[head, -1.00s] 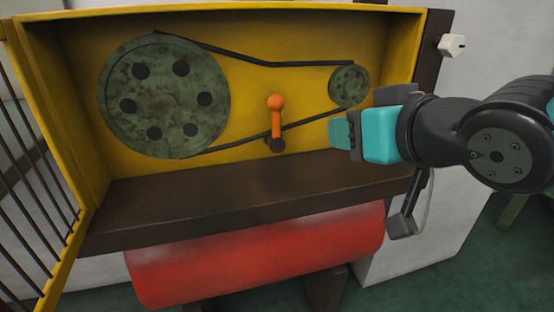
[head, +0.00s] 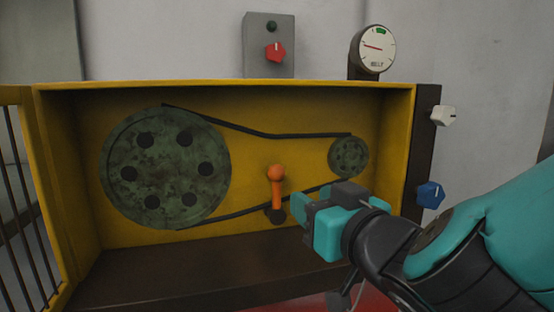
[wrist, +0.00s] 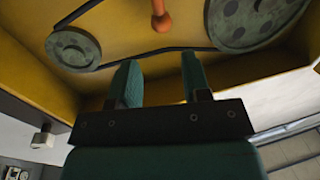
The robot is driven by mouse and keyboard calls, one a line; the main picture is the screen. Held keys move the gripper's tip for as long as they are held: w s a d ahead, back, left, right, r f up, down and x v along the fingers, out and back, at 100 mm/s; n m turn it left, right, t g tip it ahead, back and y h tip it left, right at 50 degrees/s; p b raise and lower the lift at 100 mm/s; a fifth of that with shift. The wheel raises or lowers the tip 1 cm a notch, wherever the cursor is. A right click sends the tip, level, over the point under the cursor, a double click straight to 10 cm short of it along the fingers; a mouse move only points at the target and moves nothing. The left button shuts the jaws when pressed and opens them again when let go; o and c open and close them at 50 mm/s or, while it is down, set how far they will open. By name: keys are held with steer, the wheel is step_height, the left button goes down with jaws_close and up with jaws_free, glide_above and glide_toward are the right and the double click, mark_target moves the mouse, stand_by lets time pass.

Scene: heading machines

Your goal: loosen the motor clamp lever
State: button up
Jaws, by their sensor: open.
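The motor clamp lever (head: 276,190) is an orange handle with a round knob on a dark pivot, standing upright against the yellow back wall of the housing. In the wrist view the lever (wrist: 161,18) shows at the top, past the fingertips, with its pivot end out of frame. My gripper (head: 298,208) is teal and sits just right of the lever's lower part in the head view. Its two fingers (wrist: 160,78) are apart with nothing between them. The gripper appears apart from the lever, though its exact depth is hard to judge.
A large green pulley (head: 165,168) and a small one (head: 348,157) carry a slack-looking black belt (head: 270,135). A gauge (head: 376,48), a grey box with a red knob (head: 275,52), a white knob (head: 443,115) and a blue knob (head: 430,194) surround the housing. An open barred guard (head: 22,200) stands left.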

mark_target(280, 178)
steer(key=p+x, duration=0.9)
steer(key=x, duration=0.2)
steer(key=shift+w+a+r+p, duration=0.15)
steer(key=shift+w+p, duration=0.1)
steer(key=shift+p, duration=0.15)
steer(key=shift+w+a+p, duration=0.2)
steer(key=shift+w+p, duration=0.1)
steer(key=shift+w, duration=0.1)
steer(key=shift+f, duration=0.25)
steer(key=shift+c, duration=0.4)
jaws_close()
